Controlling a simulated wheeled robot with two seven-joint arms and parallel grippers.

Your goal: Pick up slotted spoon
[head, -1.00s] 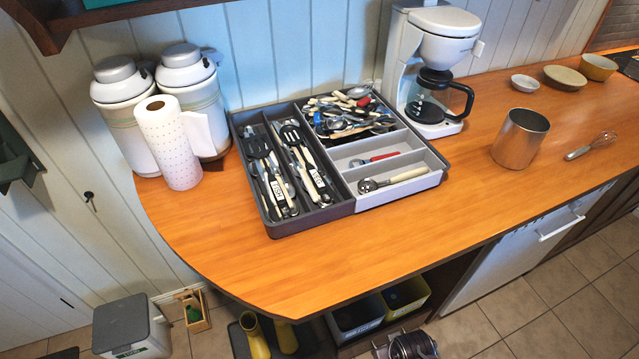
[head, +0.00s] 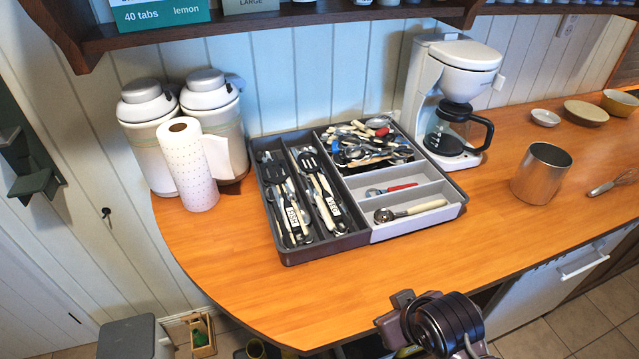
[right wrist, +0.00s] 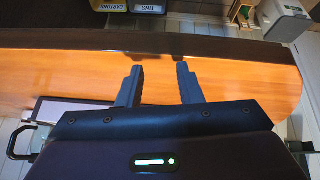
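A dark grey utensil tray (head: 315,246) with a light grey section (head: 415,222) sits on the wooden counter. Two long left compartments hold utensils with black slotted heads (head: 309,162) and pale handles; I cannot tell which one is the slotted spoon. A metal-headed utensil with a cream handle (head: 410,211) lies in the front right compartment, and a red-handled one (head: 391,189) lies behind it. My right gripper (right wrist: 159,68) is open and empty in the right wrist view, near the counter's front edge. My left gripper is not in view.
A coffee maker (head: 467,58) stands right of the tray, with a metal canister (head: 541,173) and whisk (head: 612,184) farther right. A paper towel roll (head: 187,165) and white canisters stand left. The counter (head: 300,300) in front is clear.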

